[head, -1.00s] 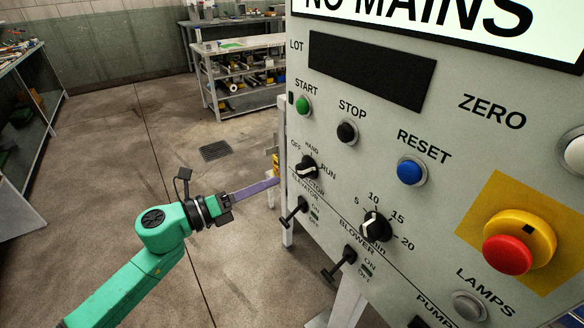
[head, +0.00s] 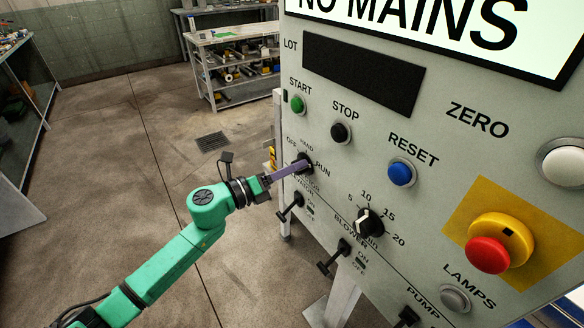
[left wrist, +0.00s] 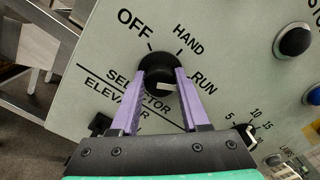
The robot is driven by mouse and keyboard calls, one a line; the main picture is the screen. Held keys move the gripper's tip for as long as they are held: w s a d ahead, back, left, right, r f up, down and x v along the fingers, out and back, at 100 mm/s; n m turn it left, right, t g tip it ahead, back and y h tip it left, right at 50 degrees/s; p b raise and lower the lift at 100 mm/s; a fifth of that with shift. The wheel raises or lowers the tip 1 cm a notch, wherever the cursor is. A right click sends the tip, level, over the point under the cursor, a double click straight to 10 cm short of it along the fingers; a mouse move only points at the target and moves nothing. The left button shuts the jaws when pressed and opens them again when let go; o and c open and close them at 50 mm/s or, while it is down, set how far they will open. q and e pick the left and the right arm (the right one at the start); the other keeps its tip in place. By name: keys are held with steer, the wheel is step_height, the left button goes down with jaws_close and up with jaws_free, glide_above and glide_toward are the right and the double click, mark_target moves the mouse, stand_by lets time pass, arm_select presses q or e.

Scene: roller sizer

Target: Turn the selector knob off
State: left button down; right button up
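The selector knob (left wrist: 157,72) is black and round, with labels OFF, HAND and RUN around it; its white mark points right, towards RUN. In the head view the knob (head: 305,157) sits at the panel's left side, partly hidden by my fingers. My left gripper (head: 303,165) reaches in from the left. In the left wrist view its two purple fingers (left wrist: 162,72) are apart, with the knob between their tips. I cannot tell whether they touch it. My right gripper is not in view.
The grey panel (head: 440,160) carries START, STOP and RESET buttons, a timer knob (head: 369,222), and a red emergency button (head: 488,254). Elevator (head: 290,206) and blower (head: 334,257) toggles stick out below the selector. Open floor lies left of the panel.

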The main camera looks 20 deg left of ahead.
arm_select(q)
steer(key=shift+n, duration=0.4)
steer(key=shift+f+n+p, duration=0.15)
steer(key=shift+n+p, duration=3)
steer(key=shift+n, duration=2.65)
steer(key=shift+f+n+p, duration=0.15)
steer(key=shift+n+p, duration=3)
steer(key=shift+n, duration=2.65)
steer(key=shift+s+d, duration=0.1)
steer(key=shift+c, duration=1.9)
jaws_free()
